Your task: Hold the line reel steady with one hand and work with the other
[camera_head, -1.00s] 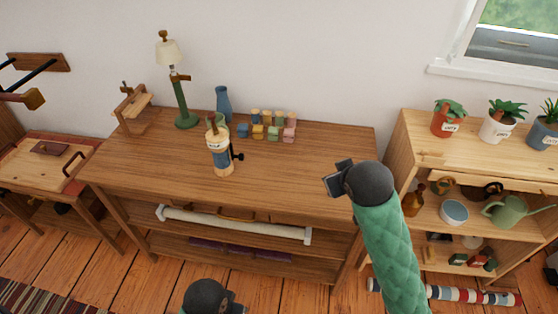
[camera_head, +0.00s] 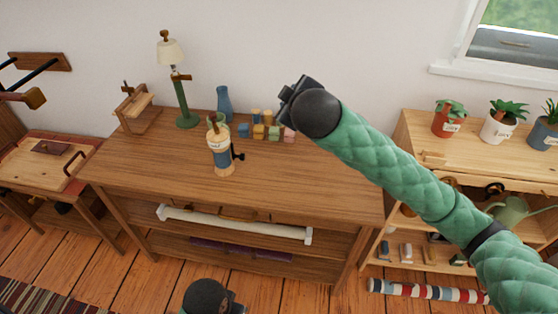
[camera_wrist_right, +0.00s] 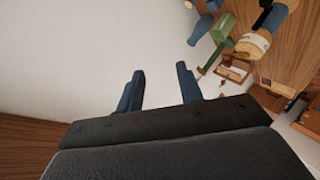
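The line reel (camera_head: 221,160) stands upright on the wooden table (camera_head: 310,190), left of its middle. It has a cream body with a label, a blue band and a black crank on its right side. It also shows in the right wrist view (camera_wrist_right: 254,45), off to the upper right of the fingers. My right gripper (camera_head: 289,92) is raised above the back of the table, right of the reel and apart from it. Its fingers (camera_wrist_right: 160,86) are open with only white wall between them. My left gripper (camera_head: 238,304) is low at the bottom edge, in front of the table; its fingers are mostly hidden.
Behind the reel stand a green lamp (camera_head: 183,100), a blue vase (camera_head: 224,103) and several small coloured blocks (camera_head: 258,131). A wooden stand (camera_head: 137,112) is at the left. A shelf with potted plants (camera_head: 500,123) is at the right. The table's front right is clear.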

